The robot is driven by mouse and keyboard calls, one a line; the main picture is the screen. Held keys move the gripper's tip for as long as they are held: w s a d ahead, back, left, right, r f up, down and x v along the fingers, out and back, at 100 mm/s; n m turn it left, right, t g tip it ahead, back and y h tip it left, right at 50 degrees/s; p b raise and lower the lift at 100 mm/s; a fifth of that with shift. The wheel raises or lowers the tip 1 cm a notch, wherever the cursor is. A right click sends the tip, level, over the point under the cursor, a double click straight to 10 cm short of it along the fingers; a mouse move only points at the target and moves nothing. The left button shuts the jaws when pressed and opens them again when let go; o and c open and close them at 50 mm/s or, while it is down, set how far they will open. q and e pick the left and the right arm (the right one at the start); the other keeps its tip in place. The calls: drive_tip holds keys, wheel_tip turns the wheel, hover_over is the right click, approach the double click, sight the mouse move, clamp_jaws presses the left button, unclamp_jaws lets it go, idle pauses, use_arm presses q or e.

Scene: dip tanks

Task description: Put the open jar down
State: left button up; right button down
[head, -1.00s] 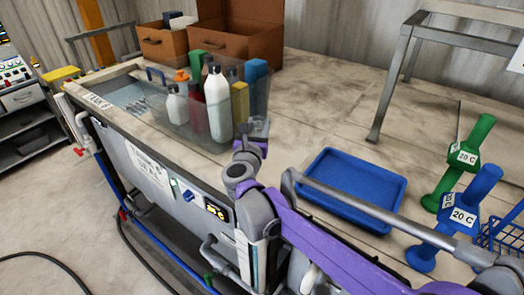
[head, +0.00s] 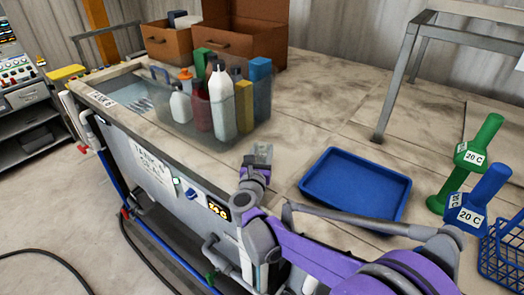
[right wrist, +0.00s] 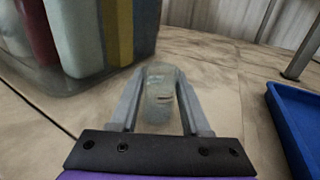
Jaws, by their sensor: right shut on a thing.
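The open jar (head: 263,154) is small, clear and greyish. My right gripper (head: 257,163) is shut on it, over the worktop between the clear bin and the blue tray. In the right wrist view the jar (right wrist: 160,94) stands between the two fingers, with the worktop behind it. I cannot tell whether its base touches the worktop, and its mouth is too small to make out. My left gripper is not in view.
A clear bin (head: 190,128) of bottles stands behind left of the jar. The worktop (head: 310,120) behind the jar is bare.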

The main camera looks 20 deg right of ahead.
drive_tip(key=shift+f, duration=0.15)
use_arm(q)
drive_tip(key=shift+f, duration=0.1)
use_arm(e)
drive_tip(key=shift+c, duration=1.8)
unclamp_jaws()
drive_tip(key=shift+r, duration=0.25)
drive_tip(key=b+v, duration=0.1)
drive_tip(key=v, duration=1)
drive_tip(key=shift+w, duration=0.1)
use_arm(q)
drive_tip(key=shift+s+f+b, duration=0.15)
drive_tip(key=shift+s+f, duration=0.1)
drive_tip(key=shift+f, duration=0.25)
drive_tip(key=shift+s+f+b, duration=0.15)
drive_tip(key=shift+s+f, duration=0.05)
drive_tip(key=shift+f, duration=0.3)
use_arm(e)
drive_tip(key=shift+s+a, duration=0.25)
drive_tip(key=shift+s, duration=0.3)
